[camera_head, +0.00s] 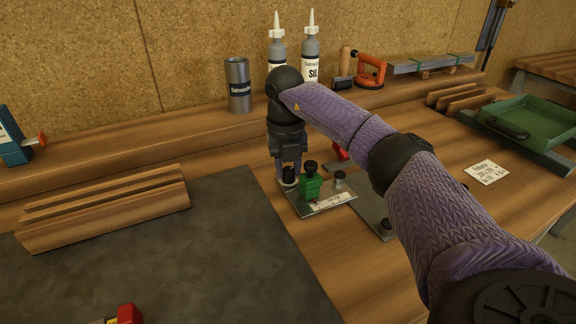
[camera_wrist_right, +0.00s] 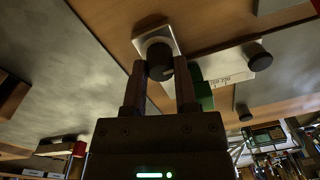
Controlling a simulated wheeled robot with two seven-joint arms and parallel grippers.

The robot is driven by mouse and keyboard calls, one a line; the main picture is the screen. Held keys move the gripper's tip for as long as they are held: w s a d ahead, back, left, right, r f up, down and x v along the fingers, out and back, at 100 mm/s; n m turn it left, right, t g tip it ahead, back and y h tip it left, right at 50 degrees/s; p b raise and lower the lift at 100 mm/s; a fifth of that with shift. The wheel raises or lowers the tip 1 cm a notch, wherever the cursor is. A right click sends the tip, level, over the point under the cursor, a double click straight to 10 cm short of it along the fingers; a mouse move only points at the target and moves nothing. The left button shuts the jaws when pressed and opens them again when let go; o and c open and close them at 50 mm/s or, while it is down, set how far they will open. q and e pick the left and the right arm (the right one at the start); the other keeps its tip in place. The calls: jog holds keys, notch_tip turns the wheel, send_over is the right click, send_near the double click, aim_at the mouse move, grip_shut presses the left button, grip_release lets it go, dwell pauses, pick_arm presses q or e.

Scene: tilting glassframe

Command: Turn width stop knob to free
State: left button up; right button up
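A flat metal plate with a white scale strip (camera_head: 329,201) lies on the bench right of the dark mat. It carries a green block (camera_head: 311,188) with a black knob (camera_head: 310,166) on top and a small grey post with a knob (camera_head: 340,178). Another black knob (camera_head: 289,175) stands at the plate's left end. My right gripper (camera_head: 289,178) points down there, its fingers apart on either side of this knob. In the right wrist view the knob (camera_wrist_right: 158,60) shows between the fingertips (camera_wrist_right: 159,72); contact is unclear. The task's knob is not labelled. My left gripper is out of view.
A red-handled item (camera_head: 341,153) and another grey plate (camera_head: 374,212) are close behind and right of the scale plate. Wooden strips (camera_head: 105,208) lie left.

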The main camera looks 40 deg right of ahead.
grip_shut()
jog(key=shift+r, duration=0.1)
jog(key=shift+r+n+p, duration=0.15)
jog(key=shift+n+p, duration=0.85)
jog(key=shift+p, duration=0.1)
jog(key=n+p, duration=0.2)
jog(key=n, duration=0.1)
jog(key=shift+n, duration=0.3)
jog(key=n+p, duration=0.1)
jog(key=n, duration=0.2)
jog(key=shift+n+p, duration=0.3)
jog(key=shift+p, duration=0.1)
jog(key=n, duration=0.2)
jog(key=shift+n+p, duration=0.3)
jog(key=shift+n, duration=0.1)
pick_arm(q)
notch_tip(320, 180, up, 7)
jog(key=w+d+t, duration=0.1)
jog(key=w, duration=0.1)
pick_arm(e)
jog(key=n, duration=0.6)
jog(key=shift+f+t, duration=0.2)
jog(key=shift+t, duration=0.1)
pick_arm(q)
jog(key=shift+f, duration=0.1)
